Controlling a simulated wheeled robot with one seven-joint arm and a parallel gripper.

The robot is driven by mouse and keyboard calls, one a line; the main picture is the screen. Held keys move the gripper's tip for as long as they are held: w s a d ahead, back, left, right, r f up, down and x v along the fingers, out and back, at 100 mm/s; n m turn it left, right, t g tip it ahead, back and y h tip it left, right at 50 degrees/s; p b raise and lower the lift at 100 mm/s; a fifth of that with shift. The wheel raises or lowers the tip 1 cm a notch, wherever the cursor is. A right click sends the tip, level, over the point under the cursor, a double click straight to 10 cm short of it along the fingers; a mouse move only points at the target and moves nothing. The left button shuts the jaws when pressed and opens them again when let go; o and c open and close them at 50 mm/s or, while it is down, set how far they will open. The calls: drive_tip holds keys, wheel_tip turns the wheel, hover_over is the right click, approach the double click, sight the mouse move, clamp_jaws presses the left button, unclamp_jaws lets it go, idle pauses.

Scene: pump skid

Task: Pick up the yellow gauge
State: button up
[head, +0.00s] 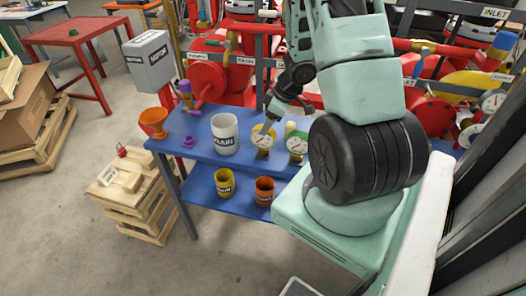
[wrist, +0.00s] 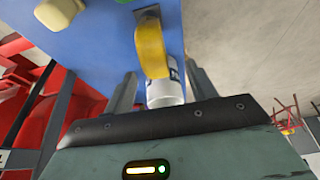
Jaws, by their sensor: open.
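The yellow gauge (head: 262,137) stands near the front edge of the blue table (head: 180,133), with its white dial towards the head camera. A green gauge (head: 297,142) stands just right of it. My gripper (head: 268,121) points down close above the yellow gauge and is open. In the wrist view a yellow curved body (wrist: 151,46), apparently the gauge, shows between and beyond my two fingers (wrist: 160,90). A white cylindrical part (wrist: 165,93) lies close to it there. I cannot tell whether the fingers touch the gauge.
A white pot (head: 225,134) stands left of the gauge. Yellow (head: 224,183) and orange (head: 264,191) cups stand on the lower shelf. Red pumps and pipes (head: 208,80) lie behind the table.

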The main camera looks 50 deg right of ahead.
sight(263, 140)
drive_tip(key=shift+w+d+b+x, duration=0.1)
drive_tip(key=shift+b+x, duration=0.05)
drive_tip(key=shift+x, duration=0.9)
drive_tip(key=shift+w+d+b+x, duration=0.1)
drive_tip(key=shift+b+x, duration=0.05)
drive_tip(key=shift+x, duration=0.9)
drive_tip(key=shift+w+d+b+x, duration=0.1)
drive_tip(key=shift+w+b+x, duration=0.05)
drive_tip(key=shift+x, duration=0.9)
drive_tip(key=shift+r, duration=0.1)
drive_tip(key=c, duration=1.2)
